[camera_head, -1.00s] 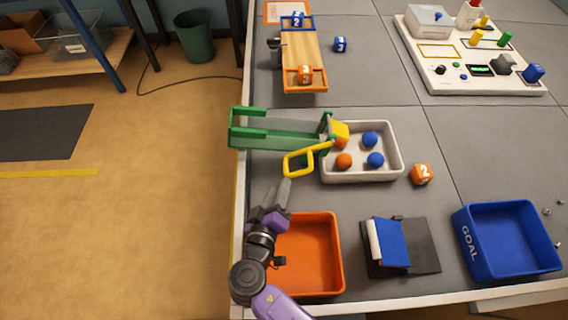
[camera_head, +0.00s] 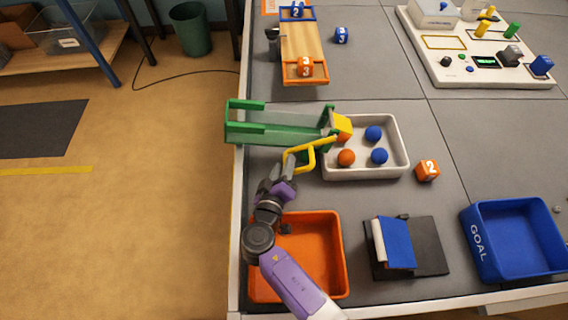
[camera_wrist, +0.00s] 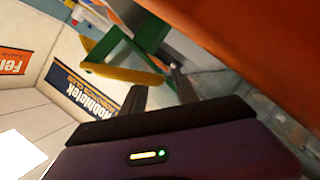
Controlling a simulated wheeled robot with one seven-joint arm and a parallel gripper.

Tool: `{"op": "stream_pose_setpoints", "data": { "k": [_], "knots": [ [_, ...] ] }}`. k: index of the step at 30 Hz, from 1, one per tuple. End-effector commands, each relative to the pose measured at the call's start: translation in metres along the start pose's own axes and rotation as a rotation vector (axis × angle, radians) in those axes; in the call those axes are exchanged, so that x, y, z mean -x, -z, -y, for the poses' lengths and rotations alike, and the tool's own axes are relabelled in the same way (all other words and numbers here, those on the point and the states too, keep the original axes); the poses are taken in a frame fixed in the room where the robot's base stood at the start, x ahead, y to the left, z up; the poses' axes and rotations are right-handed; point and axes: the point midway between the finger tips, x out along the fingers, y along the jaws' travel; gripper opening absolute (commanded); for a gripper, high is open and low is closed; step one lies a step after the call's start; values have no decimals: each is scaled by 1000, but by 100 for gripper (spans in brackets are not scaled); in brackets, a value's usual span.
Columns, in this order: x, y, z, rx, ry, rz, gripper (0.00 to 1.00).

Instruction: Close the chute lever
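The green chute (camera_head: 275,128) lies across the table's left edge, its right end over the white tray. A yellow flap (camera_head: 342,123) sits at that end. The yellow chute lever (camera_head: 311,158), a loop on an arm, sticks out from the chute's front side toward the lower left. It also shows in the wrist view (camera_wrist: 118,73), beyond my fingertips. My gripper (camera_head: 288,171) is at the loop's near, lower-left end. In the wrist view my gripper (camera_wrist: 158,88) has its two fingers apart, with nothing clearly held between them. Contact with the loop cannot be told.
The white tray (camera_head: 365,174) holds several blue and orange balls. An orange bin (camera_head: 335,285) lies under my arm. A blue flap on a black base (camera_head: 430,260), a blue goal bin (camera_head: 485,268) and an orange numbered cube (camera_head: 428,170) are to the right. Free table lies beyond the chute.

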Motion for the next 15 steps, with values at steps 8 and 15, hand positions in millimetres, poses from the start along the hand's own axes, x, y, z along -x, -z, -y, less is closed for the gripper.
{"op": "stream_pose_setpoints", "data": {
  "k": [8,15],
  "knots": [
    [-5,0,0,-1,0,0,36],
    [-4,0,0,-1,1,0,1]
  ]
}}
